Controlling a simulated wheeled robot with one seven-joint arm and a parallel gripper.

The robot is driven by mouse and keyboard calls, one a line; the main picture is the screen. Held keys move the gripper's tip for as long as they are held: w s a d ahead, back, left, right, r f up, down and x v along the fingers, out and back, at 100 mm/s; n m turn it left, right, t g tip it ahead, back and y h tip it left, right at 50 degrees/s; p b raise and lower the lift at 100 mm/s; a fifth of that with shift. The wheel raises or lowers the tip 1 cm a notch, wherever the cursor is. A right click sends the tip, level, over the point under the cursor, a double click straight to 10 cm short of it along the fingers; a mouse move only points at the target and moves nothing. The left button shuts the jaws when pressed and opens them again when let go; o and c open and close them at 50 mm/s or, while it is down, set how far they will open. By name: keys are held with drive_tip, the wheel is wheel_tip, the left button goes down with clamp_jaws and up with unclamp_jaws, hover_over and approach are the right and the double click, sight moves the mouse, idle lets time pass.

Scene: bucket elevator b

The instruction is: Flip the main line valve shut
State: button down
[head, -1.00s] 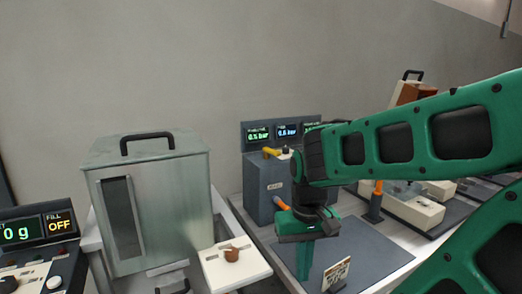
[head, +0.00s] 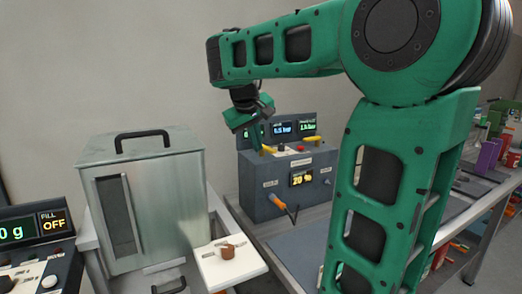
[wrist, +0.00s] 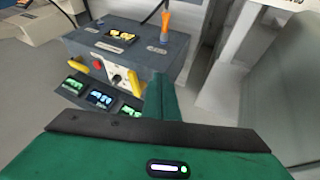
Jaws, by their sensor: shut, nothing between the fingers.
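The grey valve box (head: 282,181) stands on the bench with two yellow levers on top. The left lever (head: 268,150) is nearest my gripper; the right lever (head: 313,148) is at the other end. An orange-tipped handle (head: 284,208) sticks out of the front. I cannot tell from labels which is the main line valve. My gripper (head: 255,140) is shut and empty, above the box's left end. In the wrist view its green fingers (wrist: 163,100) point down beside the near lever (wrist: 135,83); contact cannot be told. The far lever (wrist: 82,68) lies beyond a red button.
Pressure displays (head: 283,128) stand behind the box. A metal hopper (head: 150,200) with a black handle is to the left, with a white plate (head: 228,264) before it. My arm hides much of the bench at right.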

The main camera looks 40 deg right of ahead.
drive_tip(key=shift+t+h, duration=0.3)
drive_tip(key=w+r, duration=0.3)
drive_tip(key=shift+w, duration=0.3)
drive_tip(key=shift+f, duration=0.1)
drive_tip(key=shift+w+d+f, duration=0.45)
drive_tip(key=shift+d+f, duration=0.85)
drive_tip(key=shift+d, duration=0.2)
drive_tip(key=shift+w+d+f, duration=0.5)
drive_tip(key=shift+d+f, duration=0.85)
drive_tip(key=shift+d, duration=0.15)
drive_tip(key=shift+w+d+f, duration=0.45)
drive_tip(key=shift+d+f, duration=0.85)
drive_tip(key=shift+d, duration=0.2)
drive_tip(key=shift+a+n, duration=0.1)
drive_tip(key=shift+n, duration=0.3)
